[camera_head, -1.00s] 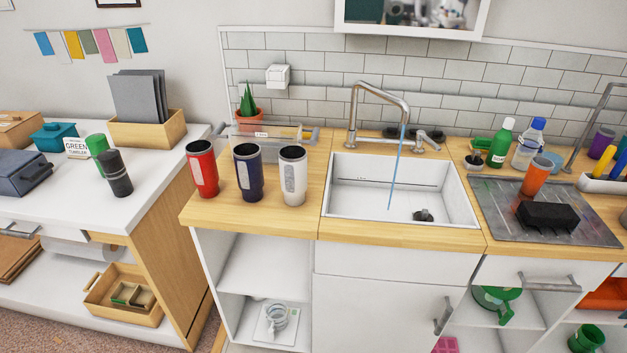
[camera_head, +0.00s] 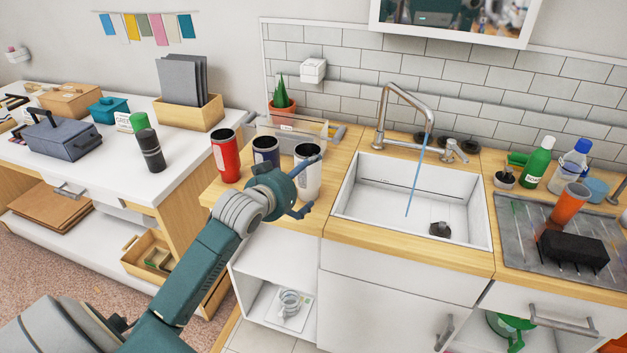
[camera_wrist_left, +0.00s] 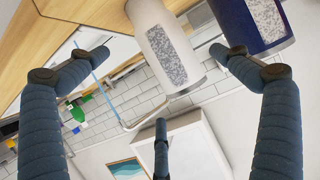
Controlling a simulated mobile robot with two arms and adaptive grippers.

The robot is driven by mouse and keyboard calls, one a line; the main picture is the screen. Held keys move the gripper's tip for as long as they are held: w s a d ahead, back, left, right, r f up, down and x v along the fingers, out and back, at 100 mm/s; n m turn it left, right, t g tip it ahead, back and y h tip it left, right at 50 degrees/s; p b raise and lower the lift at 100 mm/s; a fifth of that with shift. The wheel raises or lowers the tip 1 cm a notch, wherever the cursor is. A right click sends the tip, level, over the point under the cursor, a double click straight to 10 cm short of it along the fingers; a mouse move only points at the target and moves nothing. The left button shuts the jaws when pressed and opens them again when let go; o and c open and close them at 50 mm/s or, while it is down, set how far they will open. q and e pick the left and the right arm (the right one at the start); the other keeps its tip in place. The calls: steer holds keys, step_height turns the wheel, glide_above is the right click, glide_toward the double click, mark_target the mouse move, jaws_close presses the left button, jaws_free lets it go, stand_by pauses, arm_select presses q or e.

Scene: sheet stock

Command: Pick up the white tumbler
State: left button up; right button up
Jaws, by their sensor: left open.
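The white tumbler (camera_head: 309,178) stands upright on the wooden counter left of the sink, partly behind my left gripper's fingers. My left gripper (camera_head: 308,186) is open, with its fingers spread in front of the tumbler. In the left wrist view, the white tumbler (camera_wrist_left: 168,45) shows at the top, between the spread fingers of the gripper (camera_wrist_left: 158,50), with visible space to either side. Whether any finger touches it I cannot tell. My right gripper is not in view.
A dark blue tumbler (camera_head: 266,150) stands close to the left of the white one, partly hidden by my gripper. A red tumbler (camera_head: 225,155) stands further left. The sink (camera_head: 412,240) with running water is to the right. A potted plant (camera_head: 281,100) stands behind.

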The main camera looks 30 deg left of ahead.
mark_target(308, 173)
arm_select(q)
steer(key=x, duration=0.3)
steer(key=shift+w+f, duration=0.2)
steer(key=shift+w, duration=0.15)
steer(key=shift+w+a+p, duration=0.15)
steer(key=shift+w+p, duration=0.25)
steer(key=shift+p, duration=0.05)
steer(key=shift+p+x, duration=0.6)
steer(key=shift+x, duration=1.7)
steer(key=shift+s+a, duration=0.1)
steer(key=shift+c, duration=0.3)
steer(key=c, duration=1.3)
steer(key=shift+c, duration=0.4)
steer(key=shift+r, duration=0.15)
